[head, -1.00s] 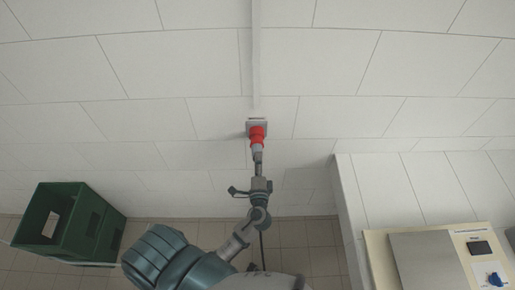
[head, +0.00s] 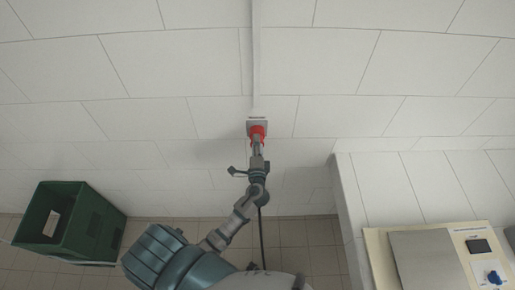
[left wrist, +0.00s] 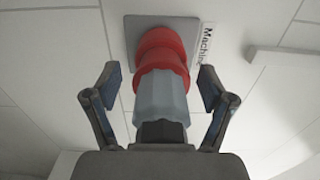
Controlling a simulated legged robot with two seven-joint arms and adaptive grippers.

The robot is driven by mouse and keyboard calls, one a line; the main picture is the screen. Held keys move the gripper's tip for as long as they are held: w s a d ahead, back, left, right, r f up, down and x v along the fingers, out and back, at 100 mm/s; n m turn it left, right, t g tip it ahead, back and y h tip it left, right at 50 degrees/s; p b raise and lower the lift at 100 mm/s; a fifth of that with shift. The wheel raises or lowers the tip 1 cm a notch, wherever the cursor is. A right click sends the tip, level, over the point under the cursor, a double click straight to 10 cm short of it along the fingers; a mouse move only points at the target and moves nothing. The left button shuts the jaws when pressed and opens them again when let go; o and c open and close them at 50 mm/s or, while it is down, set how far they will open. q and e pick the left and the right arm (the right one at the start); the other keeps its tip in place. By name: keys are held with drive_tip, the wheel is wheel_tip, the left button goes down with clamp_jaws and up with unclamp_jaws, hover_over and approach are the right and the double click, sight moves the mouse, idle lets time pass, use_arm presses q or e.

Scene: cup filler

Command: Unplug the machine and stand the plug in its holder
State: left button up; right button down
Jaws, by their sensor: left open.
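The red socket (head: 257,130) is on a grey plate on the tiled wall, and it also shows in the left wrist view (left wrist: 161,50). The plug (left wrist: 161,97), with a grey body and dark rear end, sits in the red socket. My left gripper (left wrist: 162,84) is open, with one finger on each side of the plug and gaps between. In the head view the left gripper (head: 257,146) is right at the socket and hides most of the plug. A dark cable (head: 261,235) hangs below. No plug holder can be made out. My right gripper is not in view.
A green crate (head: 48,215) stands on the floor at the left. A control panel (head: 430,262) with a blue knob (head: 494,277) is at the lower right, beside a white wall corner (head: 349,200). A conduit (head: 255,60) runs up from the socket.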

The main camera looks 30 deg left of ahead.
use_arm(q)
drive_tip(key=shift+w+r, duration=0.2)
drive_tip(key=shift+r, duration=0.25)
idle(0.4)
drive_tip(key=shift+r, duration=0.1)
clamp_jaws()
drive_tip(key=shift+s+d+f, duration=0.15)
drive_tip(key=shift+f, duration=0.1)
